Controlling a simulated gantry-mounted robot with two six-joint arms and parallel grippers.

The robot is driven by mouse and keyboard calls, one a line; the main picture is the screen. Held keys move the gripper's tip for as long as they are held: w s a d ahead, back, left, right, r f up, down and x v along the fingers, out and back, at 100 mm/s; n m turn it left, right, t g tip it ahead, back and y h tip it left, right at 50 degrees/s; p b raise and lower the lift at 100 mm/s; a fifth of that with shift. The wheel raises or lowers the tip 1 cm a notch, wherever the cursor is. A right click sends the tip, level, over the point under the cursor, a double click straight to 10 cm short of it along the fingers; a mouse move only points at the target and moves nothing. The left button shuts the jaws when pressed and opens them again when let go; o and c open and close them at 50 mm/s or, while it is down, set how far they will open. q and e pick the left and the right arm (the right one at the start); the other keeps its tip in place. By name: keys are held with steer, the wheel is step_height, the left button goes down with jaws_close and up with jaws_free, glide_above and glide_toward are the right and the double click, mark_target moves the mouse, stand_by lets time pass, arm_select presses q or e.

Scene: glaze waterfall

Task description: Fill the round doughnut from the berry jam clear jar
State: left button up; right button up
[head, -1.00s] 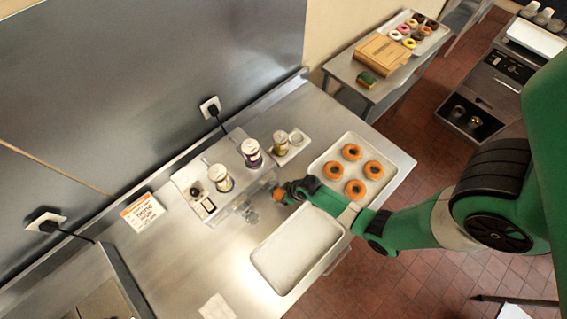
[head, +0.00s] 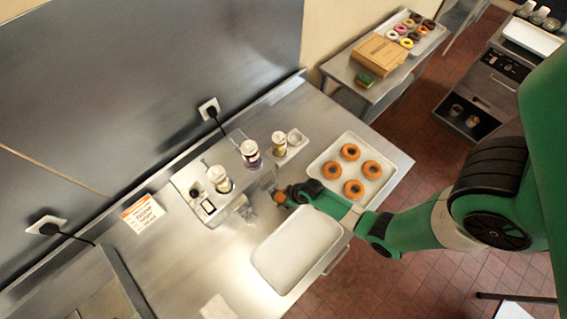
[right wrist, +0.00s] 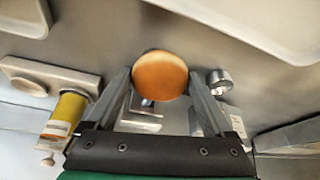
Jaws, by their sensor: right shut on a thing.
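My right gripper (head: 268,194) is shut on the round doughnut (right wrist: 160,75), a golden ball with a pale band. In the right wrist view the doughnut sits between the two fingertips. In the head view the held doughnut (head: 280,196) shows orange in front of the filling machine (head: 205,199). Clear jars with pale lids stand on the machine: one with a purple label (head: 251,158), likely the berry jam, and one with a pale label (head: 222,183). A third, yellowish jar (head: 279,146) stands at the right end and also shows in the right wrist view (right wrist: 66,110). My left gripper is not in view.
A tray with several ring doughnuts (head: 335,150) lies to the right. An empty tray (head: 290,255) lies in front of the machine. A metal knob or nozzle (right wrist: 219,80) is close beside the doughnut.

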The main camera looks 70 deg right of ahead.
steer(key=shift+s+a+p, duration=0.25)
steer(key=shift+s+a, duration=0.1)
steer(key=shift+s, duration=0.25)
steer(key=shift+s+a+p, duration=0.2)
steer(key=shift+s+a, duration=0.1)
steer(key=shift+s, duration=0.25)
steer(key=shift+r, duration=0.1)
steer(key=shift+a+p+v, duration=0.15)
steer(key=shift+p+v, duration=0.25)
steer(key=shift+v, duration=0.65)
steer(key=shift+a+p+v, duration=0.15)
steer(key=shift+p+v, duration=0.25)
steer(key=shift+v, duration=0.7)
steer(key=shift+s, duration=0.15)
